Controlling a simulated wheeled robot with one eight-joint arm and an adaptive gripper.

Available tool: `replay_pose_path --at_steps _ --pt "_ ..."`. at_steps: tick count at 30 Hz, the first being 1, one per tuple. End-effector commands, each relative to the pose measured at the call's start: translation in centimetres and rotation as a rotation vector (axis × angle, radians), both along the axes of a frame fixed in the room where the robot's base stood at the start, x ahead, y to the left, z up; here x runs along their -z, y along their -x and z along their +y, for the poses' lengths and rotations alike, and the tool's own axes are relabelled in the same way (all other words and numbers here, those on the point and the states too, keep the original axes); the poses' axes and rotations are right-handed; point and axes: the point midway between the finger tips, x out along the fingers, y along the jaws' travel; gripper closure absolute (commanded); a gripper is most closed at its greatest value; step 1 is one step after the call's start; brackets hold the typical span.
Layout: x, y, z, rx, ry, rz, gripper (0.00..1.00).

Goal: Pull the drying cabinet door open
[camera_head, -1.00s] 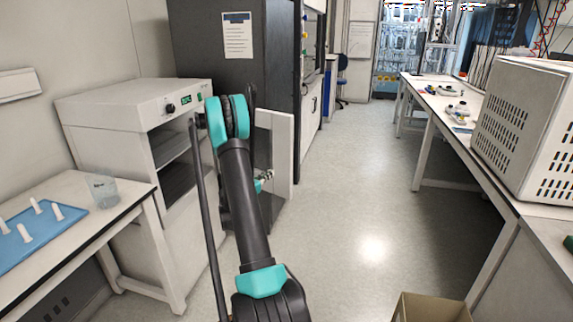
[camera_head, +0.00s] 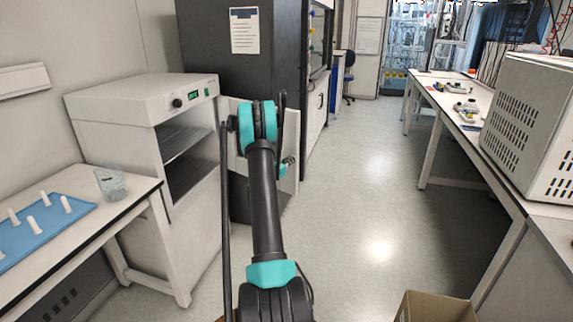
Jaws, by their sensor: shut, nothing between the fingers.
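The drying cabinet (camera_head: 130,118) is a white box with a dark knob and a green display, at the left. Its front stands open, showing dark shelves inside. The door (camera_head: 290,182), a white-framed panel, stands swung out at the cabinet's right side, partly hidden behind my arm. My gripper (camera_head: 288,162) shows only in part, as small metallic and teal parts right of my forearm, in front of the door panel. It is shut with nothing held. I cannot tell whether it touches the door.
A bench at left carries a blue mat (camera_head: 45,232) with several white pieces and a clear beaker (camera_head: 111,183). A dark tall cabinet (camera_head: 270,50) stands behind the door. A cardboard box (camera_head: 434,306) is at lower right. The middle floor is clear.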

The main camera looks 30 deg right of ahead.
Motion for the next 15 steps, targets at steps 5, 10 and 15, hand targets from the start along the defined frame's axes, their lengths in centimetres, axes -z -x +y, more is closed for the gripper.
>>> replay_pose_path --at_steps 5,10,15 --pt "0.00 -0.30 -0.87 0.000 0.000 0.000 1.00" --pt "-0.01 -0.33 -0.92 0.000 0.000 0.000 1.00" --pt "-0.01 -0.34 -0.94 -0.001 0.000 0.000 1.00"
